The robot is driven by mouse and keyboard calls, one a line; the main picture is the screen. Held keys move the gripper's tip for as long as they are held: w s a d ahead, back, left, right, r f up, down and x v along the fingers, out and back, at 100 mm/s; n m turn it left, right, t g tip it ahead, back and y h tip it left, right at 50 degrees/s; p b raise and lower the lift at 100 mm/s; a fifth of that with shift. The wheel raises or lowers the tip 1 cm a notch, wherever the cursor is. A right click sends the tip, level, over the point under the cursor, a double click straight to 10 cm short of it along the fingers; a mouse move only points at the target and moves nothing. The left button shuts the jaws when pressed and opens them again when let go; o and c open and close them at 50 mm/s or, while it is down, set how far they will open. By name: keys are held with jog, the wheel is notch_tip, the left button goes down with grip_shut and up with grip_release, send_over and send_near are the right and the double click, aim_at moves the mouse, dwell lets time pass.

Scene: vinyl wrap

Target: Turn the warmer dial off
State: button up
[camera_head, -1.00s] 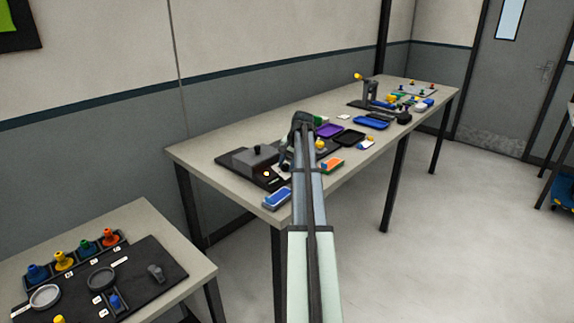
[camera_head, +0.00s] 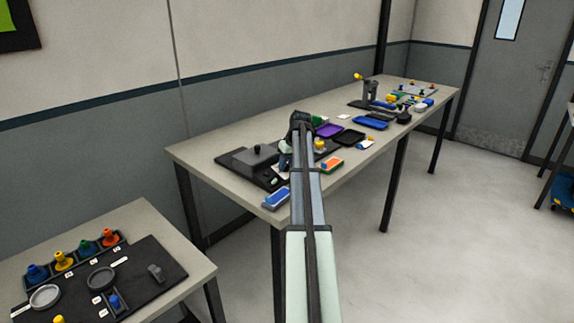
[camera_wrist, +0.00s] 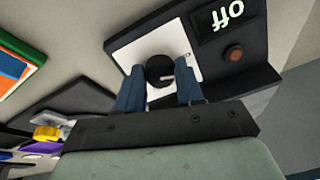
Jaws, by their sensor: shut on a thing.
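The warmer (camera_head: 247,157) is a dark grey unit with a lidded block near the front end of the long table. In the wrist view its round black dial (camera_wrist: 157,67) sits on a white plate (camera_wrist: 139,49), with a short white mark pointing right, toward the display. My gripper (camera_wrist: 160,80) is shut on the dial, one blue finger on each side. The display (camera_wrist: 227,17) reads "Off" in green, upside down in this view. The lamp beside it (camera_wrist: 234,54) is dull red-brown. In the head view my gripper (camera_head: 285,163) covers the dial.
A blue block (camera_head: 277,198) and an orange-and-green block (camera_head: 331,166) lie near the table's front edge, close to my arm. A lower table (camera_head: 205,268) is at left.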

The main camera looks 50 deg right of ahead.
jog(key=shift+n, duration=1.5)
jog(key=o, duration=1)
jog(key=v, duration=1.3)
jog(key=shift+s+a+r, duration=0.1)
jog(key=shift+r, duration=0.3)
